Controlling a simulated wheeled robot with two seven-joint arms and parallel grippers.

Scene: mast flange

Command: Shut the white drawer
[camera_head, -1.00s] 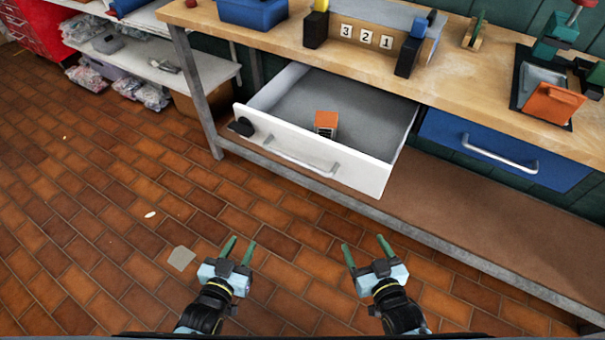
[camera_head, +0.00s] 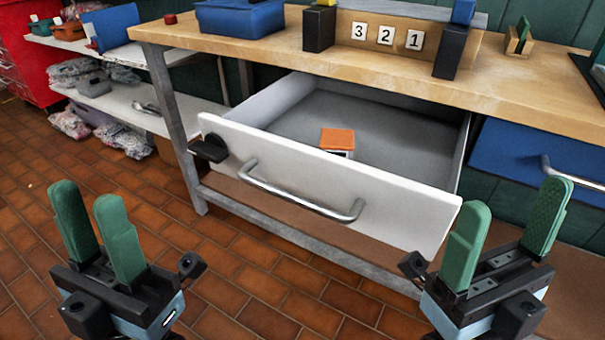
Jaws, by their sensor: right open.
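The white drawer (camera_head: 325,175) stands pulled out from under the wooden workbench, its grey inside showing. A silver bar handle (camera_head: 298,192) runs across its front, and a black knob-like part (camera_head: 209,149) sits at the front's left end. An orange-topped small box (camera_head: 337,140) lies inside the drawer. My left gripper (camera_head: 97,228) is open and empty, in front and to the left of the drawer. My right gripper (camera_head: 507,228) is open and empty, in front of the drawer's right end. Neither gripper visibly touches the drawer.
A blue drawer (camera_head: 510,150) sits shut to the right under the workbench top (camera_head: 390,72). A blue bin (camera_head: 240,18) and number blocks (camera_head: 386,36) stand on top. A metal leg (camera_head: 176,125) rises left of the white drawer. The tiled floor in front is clear.

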